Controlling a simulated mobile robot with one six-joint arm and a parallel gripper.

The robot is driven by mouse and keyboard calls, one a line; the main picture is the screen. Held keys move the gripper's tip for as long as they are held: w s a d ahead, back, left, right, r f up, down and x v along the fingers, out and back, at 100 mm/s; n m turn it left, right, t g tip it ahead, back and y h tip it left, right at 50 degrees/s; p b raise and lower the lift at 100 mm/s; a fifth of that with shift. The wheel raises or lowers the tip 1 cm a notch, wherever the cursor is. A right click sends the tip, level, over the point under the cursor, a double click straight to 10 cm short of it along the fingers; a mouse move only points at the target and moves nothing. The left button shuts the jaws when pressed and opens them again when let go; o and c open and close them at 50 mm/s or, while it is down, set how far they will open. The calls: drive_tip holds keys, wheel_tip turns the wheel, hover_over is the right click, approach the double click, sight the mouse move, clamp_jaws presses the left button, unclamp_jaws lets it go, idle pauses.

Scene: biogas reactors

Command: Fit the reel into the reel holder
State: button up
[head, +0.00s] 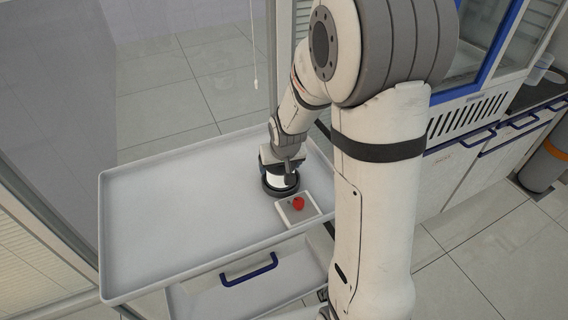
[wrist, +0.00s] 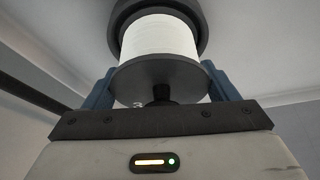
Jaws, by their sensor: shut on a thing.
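The reel (head: 277,180) is a white drum with a dark disc on its end. In the wrist view, the white drum (wrist: 160,38) and its near dark disc stand between my two blue fingers. My gripper (head: 283,168) is shut on the reel and points down over the tray's right part. A wider dark round ring, seemingly the reel holder (wrist: 158,8), is at the reel's far end. In the head view this dark ring (head: 281,192) surrounds the reel's lower end at the tray surface. I cannot tell whether the reel is fully seated; its underside is hidden.
A small pale block with a red knob (head: 298,203) sits just right of the ring, close to my gripper. The white tray top (head: 170,220) is bare on its left. A cabinet with blue handles (head: 490,150) stands at the right.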

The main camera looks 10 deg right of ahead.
drive_tip(key=o, duration=1.1)
drive_tip(key=shift+r, duration=0.1)
drive_tip(key=v, duration=1.1)
drive_tip(key=shift+s+r, duration=0.2)
drive_tip(key=shift+r, duration=0.1)
drive_tip(key=shift+g, duration=0.9)
drive_tip(key=s+r, duration=0.1)
drive_tip(key=s, duration=0.4)
drive_tip(key=s+d+r, duration=0.1)
drive_tip(key=s, duration=0.5)
drive_tip(key=s+r, duration=0.1)
drive_tip(key=s, duration=0.5)
drive_tip(key=shift+s+d+r, duration=0.15)
drive_tip(key=shift+s, duration=0.05)
